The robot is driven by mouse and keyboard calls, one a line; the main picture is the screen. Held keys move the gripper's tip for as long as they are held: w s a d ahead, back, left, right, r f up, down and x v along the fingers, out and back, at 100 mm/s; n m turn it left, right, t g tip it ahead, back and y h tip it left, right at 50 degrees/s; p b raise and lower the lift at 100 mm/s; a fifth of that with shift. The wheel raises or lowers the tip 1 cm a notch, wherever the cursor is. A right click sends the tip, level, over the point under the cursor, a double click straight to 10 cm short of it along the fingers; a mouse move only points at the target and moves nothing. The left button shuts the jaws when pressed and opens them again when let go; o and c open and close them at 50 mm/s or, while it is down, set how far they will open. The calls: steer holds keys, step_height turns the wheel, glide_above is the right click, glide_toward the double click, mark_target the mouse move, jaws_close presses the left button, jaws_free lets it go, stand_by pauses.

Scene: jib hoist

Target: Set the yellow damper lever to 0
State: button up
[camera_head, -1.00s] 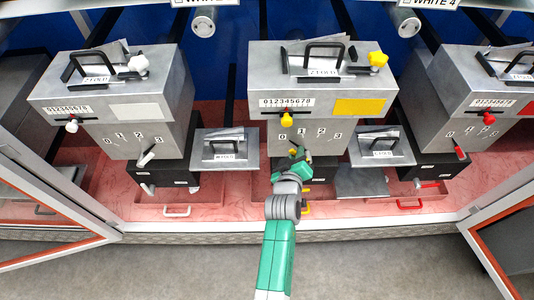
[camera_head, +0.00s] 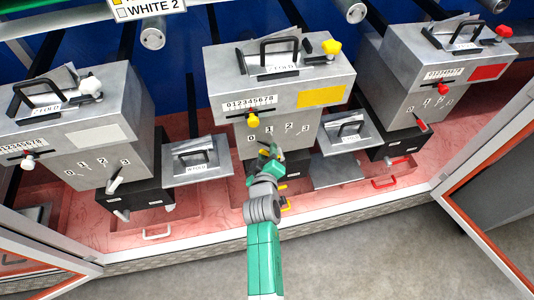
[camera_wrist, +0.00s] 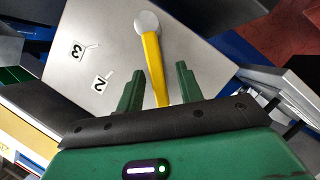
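The yellow damper lever (camera_wrist: 152,62) hangs from a round grey hub (camera_wrist: 147,24) on the metal face in the wrist view. My gripper (camera_wrist: 157,78) is open, with one green finger on each side of the lever and small gaps visible. The number plates 3 (camera_wrist: 78,49) and 2 (camera_wrist: 101,83) lie left of the lever; 0 and 1 do not show there. In the head view my gripper (camera_head: 268,155) is in front of the middle unit (camera_head: 285,95), below its row 0 1 2 3, and largely hides the lever. Its exact setting cannot be told.
A yellow slider knob (camera_head: 253,120) sits above the number row. Grey trays (camera_head: 196,160) and (camera_head: 350,134) stand on both sides of the middle unit. Similar units with white and red knobs flank it.

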steer(key=shift+s+r, duration=0.2)
steer(key=shift+r, duration=0.05)
steer(key=p+v, duration=0.3)
steer(key=v, duration=0.4)
steer(key=shift+s+f, duration=0.2)
steer(key=shift+a, duration=0.1)
